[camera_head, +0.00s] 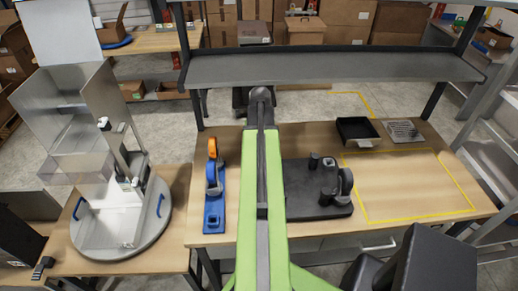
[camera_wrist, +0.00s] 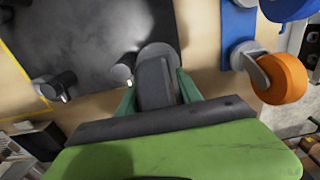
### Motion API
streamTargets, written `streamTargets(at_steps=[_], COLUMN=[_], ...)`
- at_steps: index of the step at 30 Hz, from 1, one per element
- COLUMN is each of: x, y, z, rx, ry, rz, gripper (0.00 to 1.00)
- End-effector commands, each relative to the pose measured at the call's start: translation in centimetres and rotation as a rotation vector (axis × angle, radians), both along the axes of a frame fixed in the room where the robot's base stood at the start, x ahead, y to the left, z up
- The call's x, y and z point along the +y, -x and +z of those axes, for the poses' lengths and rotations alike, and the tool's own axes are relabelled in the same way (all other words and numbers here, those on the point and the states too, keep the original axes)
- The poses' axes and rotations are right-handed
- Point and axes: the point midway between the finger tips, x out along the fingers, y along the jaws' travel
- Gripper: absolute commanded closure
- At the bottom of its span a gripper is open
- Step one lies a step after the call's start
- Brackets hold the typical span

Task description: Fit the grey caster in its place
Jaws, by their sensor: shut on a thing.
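My gripper (camera_wrist: 155,78) shows in the wrist view, its two green fingers shut on the grey caster (camera_wrist: 154,86). The caster's dark wheel lies between the fingers, and a rounded grey part shows just beyond it. It is at the edge of a dark base plate (camera_wrist: 100,30); I cannot tell whether it touches or sits in it. The plate also shows in the head view (camera_head: 300,203), with two short dark posts (camera_head: 313,160) and a dark wheel (camera_head: 346,182) standing at its right. In the head view my arm hides the gripper and held caster.
A blue rack (camera_head: 213,215) left of my arm holds an orange caster (camera_head: 212,147) and a blue caster (camera_head: 213,175). A black tray (camera_head: 357,132) and a perforated grey piece (camera_head: 404,131) lie at the back right. The yellow-taped area (camera_head: 410,190) is clear. A shelf (camera_head: 330,67) spans the back.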

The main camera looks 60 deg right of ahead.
Motion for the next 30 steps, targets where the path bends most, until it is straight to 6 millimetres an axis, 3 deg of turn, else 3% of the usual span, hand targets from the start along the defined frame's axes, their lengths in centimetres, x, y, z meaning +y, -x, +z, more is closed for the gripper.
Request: streamTargets(at_steps=[30], x=[0.0], y=[0.0], z=[-1.0], rx=[0.001], ry=[0.001], rz=[0.0], gripper=[1.0])
